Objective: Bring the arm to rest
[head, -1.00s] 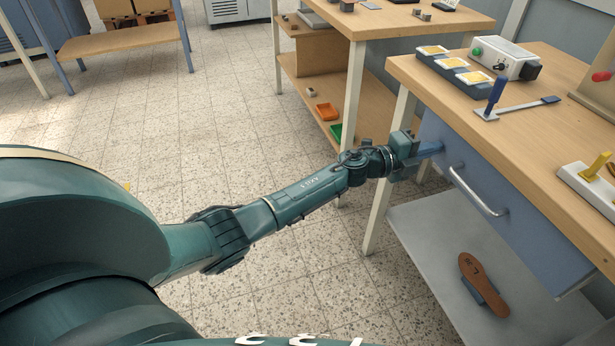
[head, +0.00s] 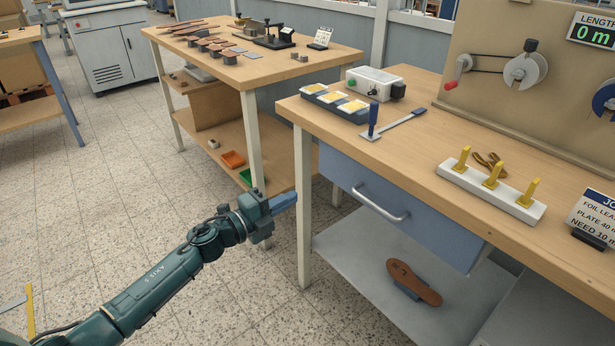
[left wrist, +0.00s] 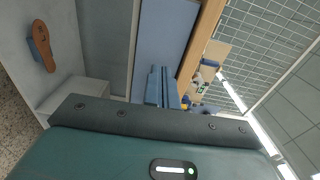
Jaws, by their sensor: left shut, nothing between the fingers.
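My left arm (head: 150,290) reaches in from the lower left in the head view. My left gripper (head: 294,199) is shut and empty, with its blue fingers pointing right, in front of the left end of the workbench and below the level of its top. The fingers also show close together in the left wrist view (left wrist: 161,88). The blue drawer (head: 365,215) with a silver handle (head: 380,204) is just to the right of the fingers, closed. My right gripper is in neither view.
The wooden bench top (head: 400,150) carries a tray with yellow pads (head: 335,102), a white switch box (head: 375,82), a blue-handled lever (head: 373,120) and a white block with yellow pegs (head: 490,192). A brown sole-shaped piece (head: 414,284) lies on the lower shelf. Open tiled floor lies left.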

